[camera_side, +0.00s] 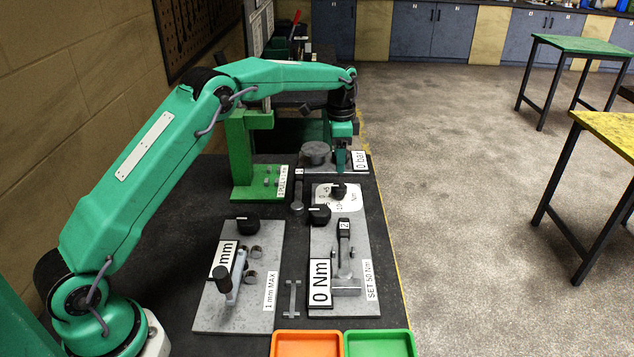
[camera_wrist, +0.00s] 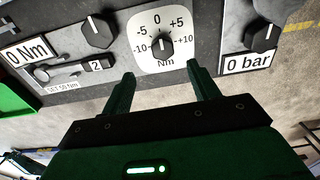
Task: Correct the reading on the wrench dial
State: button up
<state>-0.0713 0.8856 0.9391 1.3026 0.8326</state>
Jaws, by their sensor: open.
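The white wrench dial (camera_wrist: 186,18), marked from -10 to +10 Nm, shows in the wrist view and also in the side view (camera_side: 325,197). Its black knob (camera_wrist: 163,46) is at its middle; the white pointer mark is too small to read surely. My gripper (camera_wrist: 160,72) is open and empty, its fingertips to either side just below the knob in the wrist view. The wrench plate (camera_side: 322,252) carries a 0 Nm sign (camera_side: 320,283), a SET 50 Nm label, another black knob (camera_side: 319,214) and a wrench tagged 2 (camera_side: 344,248).
A plate with a 0 bar sign (camera_side: 360,160) and black knob (camera_wrist: 262,37) lies beside the dial. A 1 mm MAX plate (camera_side: 215,312) stands front left. Orange (camera_side: 306,335) and green (camera_side: 380,335) trays lie at the front. A green press (camera_side: 240,150) stands behind left.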

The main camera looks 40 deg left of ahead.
aim_at(339, 186)
jog(key=shift+w+a+f, duration=0.1)
jog(key=shift+w+f, duration=0.25)
jog(key=shift+f, duration=0.45)
jog(key=shift+f, duration=3.85)
jog(key=c, duration=1)
